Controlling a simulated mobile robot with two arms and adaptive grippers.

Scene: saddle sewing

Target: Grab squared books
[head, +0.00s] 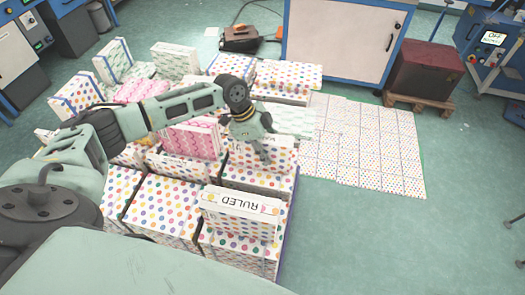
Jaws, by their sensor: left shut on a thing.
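Several stacks of patterned books cover the floor in front of me. One dotted book (240,206) on the near stack shows the word "RULED" on its spine. No label reading squared is legible, so I cannot tell which books are squared. My left gripper (264,157) points down over the right side of the stacks and is shut on a white book with coloured dots (281,158). The gripper hides part of this book, and whether it touches the stack below is unclear. My right gripper is out of view.
Pink patterned books (193,140) and green-patterned books (176,62) lie among the dotted ones. A flat layer of dotted books (365,145) lies to the right. A dark red box (425,72) stands on a wooden pallet (418,104).

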